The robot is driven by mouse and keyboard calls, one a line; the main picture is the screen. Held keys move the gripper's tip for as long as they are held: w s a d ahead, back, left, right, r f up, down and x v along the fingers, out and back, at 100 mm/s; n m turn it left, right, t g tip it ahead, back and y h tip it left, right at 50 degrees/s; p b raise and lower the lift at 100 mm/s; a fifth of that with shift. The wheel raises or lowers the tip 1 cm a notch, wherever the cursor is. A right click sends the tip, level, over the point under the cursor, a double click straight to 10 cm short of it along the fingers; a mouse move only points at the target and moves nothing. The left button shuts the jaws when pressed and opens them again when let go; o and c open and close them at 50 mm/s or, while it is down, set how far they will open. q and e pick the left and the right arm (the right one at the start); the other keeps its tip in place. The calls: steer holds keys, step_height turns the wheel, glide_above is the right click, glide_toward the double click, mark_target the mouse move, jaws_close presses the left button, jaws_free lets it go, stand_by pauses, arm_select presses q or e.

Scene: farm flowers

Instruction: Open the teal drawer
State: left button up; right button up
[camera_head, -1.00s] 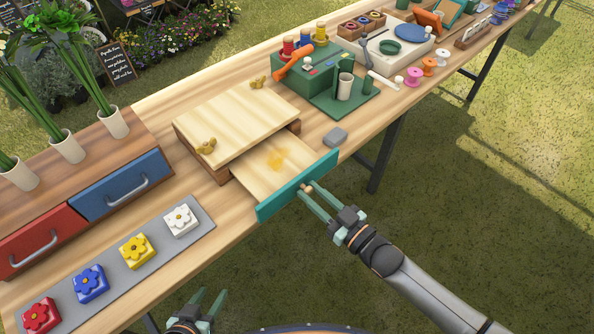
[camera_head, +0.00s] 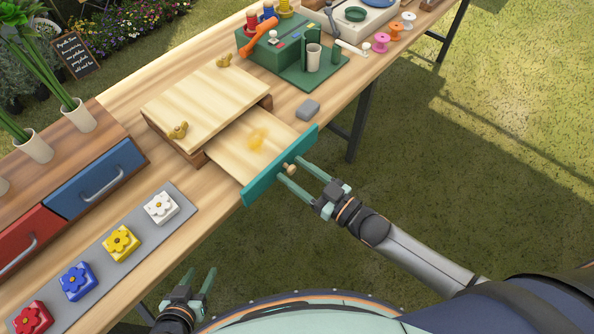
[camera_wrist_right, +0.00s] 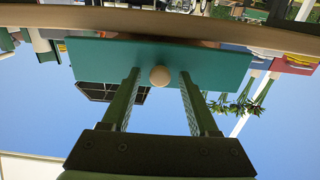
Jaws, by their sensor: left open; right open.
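The teal drawer (camera_head: 280,168) is pulled out of the wooden box (camera_head: 207,104), and its pale inside shows a yellow-orange patch. Its round wooden knob (camera_head: 290,169) sits in the middle of the teal front. My right gripper (camera_head: 289,176) is open at the drawer front, with its fingers on either side of the knob. In the right wrist view the knob (camera_wrist_right: 159,76) lies between the two spread fingertips, with a gap to each. My left gripper (camera_head: 200,279) is open and empty, low in the head view near the table's front edge.
A grey mat (camera_head: 98,262) with several flower blocks lies at the left front. Red (camera_head: 28,240) and blue (camera_head: 95,180) drawers stand behind it. A grey block (camera_head: 308,109) and a green machine (camera_head: 275,50) are right of the box. Grass is free before the table.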

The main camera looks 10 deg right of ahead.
steer(key=v, duration=1.2)
steer(key=shift+s+d, duration=0.15)
steer(key=shift+s, duration=0.1)
steer(key=s+f+m+g+h, duration=0.5)
steer(key=f+h, duration=0.3)
steer(key=f, duration=0.2)
steer(key=shift+f+p, duration=0.35)
